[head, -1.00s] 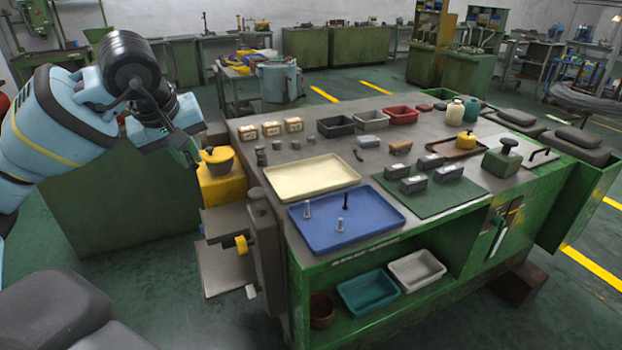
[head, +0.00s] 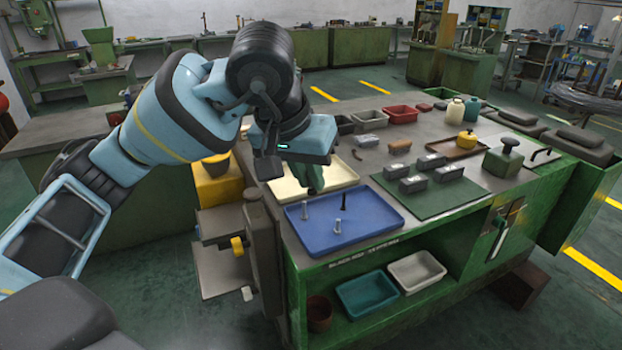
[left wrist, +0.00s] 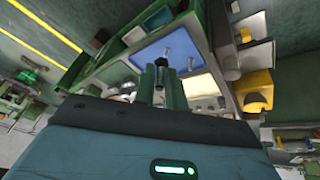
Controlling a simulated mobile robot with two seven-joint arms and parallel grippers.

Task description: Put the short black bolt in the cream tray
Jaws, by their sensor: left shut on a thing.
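The cream tray (head: 340,172) lies on the green bench, partly hidden behind my left gripper (head: 313,188). That gripper points down over the tray, near the blue tray's back edge. In the left wrist view its fingers (left wrist: 162,82) are shut on a small dark thing that looks like the short black bolt (left wrist: 160,73); it is small and partly hidden by the fingers. The blue tray (head: 375,225) holds another black bolt (head: 344,201) and two silver bolts (head: 337,227), all upright. My right gripper is not in view.
A green mat (head: 440,196) with several grey blocks (head: 413,184) lies right of the trays. Grey and red bins (head: 402,112) stand behind. A teal tray (head: 366,294) and a white tray (head: 416,271) sit on the shelf below.

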